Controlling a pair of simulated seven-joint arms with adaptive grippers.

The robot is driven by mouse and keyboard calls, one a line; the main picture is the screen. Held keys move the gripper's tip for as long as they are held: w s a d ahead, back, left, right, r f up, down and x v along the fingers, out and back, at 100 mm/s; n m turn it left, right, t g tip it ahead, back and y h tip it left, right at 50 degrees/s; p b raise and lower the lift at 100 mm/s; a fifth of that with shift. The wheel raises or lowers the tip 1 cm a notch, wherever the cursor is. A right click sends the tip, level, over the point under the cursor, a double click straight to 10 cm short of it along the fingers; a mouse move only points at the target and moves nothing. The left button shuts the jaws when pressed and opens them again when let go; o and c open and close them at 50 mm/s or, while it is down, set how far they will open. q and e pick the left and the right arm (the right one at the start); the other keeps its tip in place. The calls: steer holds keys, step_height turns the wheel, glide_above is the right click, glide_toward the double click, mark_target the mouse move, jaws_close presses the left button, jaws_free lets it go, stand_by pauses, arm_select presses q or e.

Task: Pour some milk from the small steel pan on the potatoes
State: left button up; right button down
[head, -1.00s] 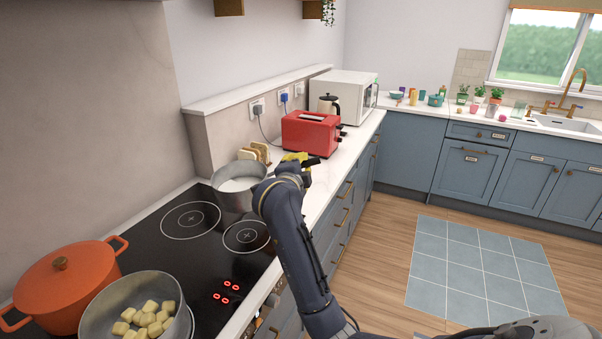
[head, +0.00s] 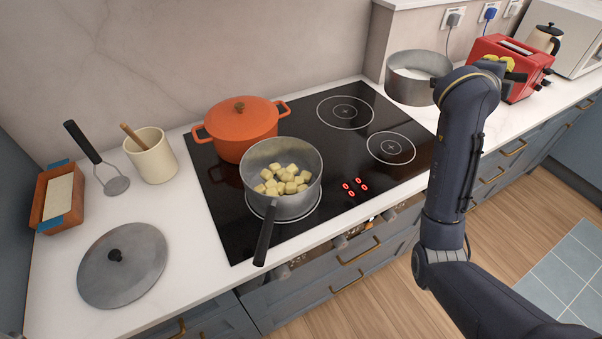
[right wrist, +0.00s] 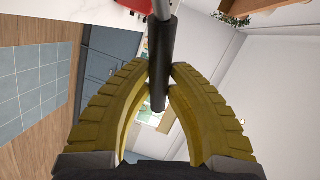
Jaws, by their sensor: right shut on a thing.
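The small steel pan (head: 411,90) with white milk (head: 416,72) is upright by the hob's far right end; whether it touches the counter is unclear. My right gripper (right wrist: 160,85) is shut on its black handle (right wrist: 160,60). In the head view its yellow fingers (head: 497,60) show right of the pan, partly behind my arm, which also covers part of the pan. The potatoes (head: 282,180) are pale chunks in a larger grey pan (head: 288,207) on the front left ring, its black handle toward the front edge. My left gripper is not in view.
An orange lidded pot (head: 239,140) stands behind the potato pan. Two rings right of them are bare. A red toaster (head: 515,62) is close to my right gripper. A grey lid (head: 122,264), a masher (head: 95,157) and a utensil crock (head: 152,156) are at left.

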mark_target(397, 91)
steer(key=shift+n+t+y, duration=0.7)
steer(key=shift+t+y, duration=0.1)
steer(key=w+a+r, duration=0.2)
steer(key=a, duration=0.1)
steer(key=shift+w+r, duration=0.1)
steer(key=shift+w, duration=0.15)
steer(key=w+a+y, duration=0.1)
steer(key=a+n+t+y, duration=0.1)
steer(key=a, duration=0.1)
steer(key=w+a+f+n, duration=0.1)
steer(key=shift+w+a+y, duration=0.35)
steer(key=shift+a+y, duration=0.05)
steer(key=a+f+n+y, duration=0.1)
steer(key=w+a+f+n+y, duration=0.1)
steer(key=a+f, duration=0.1)
steer(key=w+a+f+t+y, duration=0.1)
steer(key=a, duration=0.1)
steer(key=shift+f+n+y, duration=0.15)
steer(key=shift+n+y, duration=0.15)
steer(key=shift+n, duration=0.1)
steer(key=a+f+n+y, duration=0.1)
steer(key=a+f, duration=0.2)
steer(key=a+f+n+y, duration=0.1)
steer(key=a+f+y, duration=0.1)
steer(key=a+f, duration=0.1)
steer(key=shift+a+f, duration=0.1)
steer(key=shift+f, duration=0.3)
steer(key=shift+a+y, duration=0.3)
steer(key=shift+y, duration=0.1)
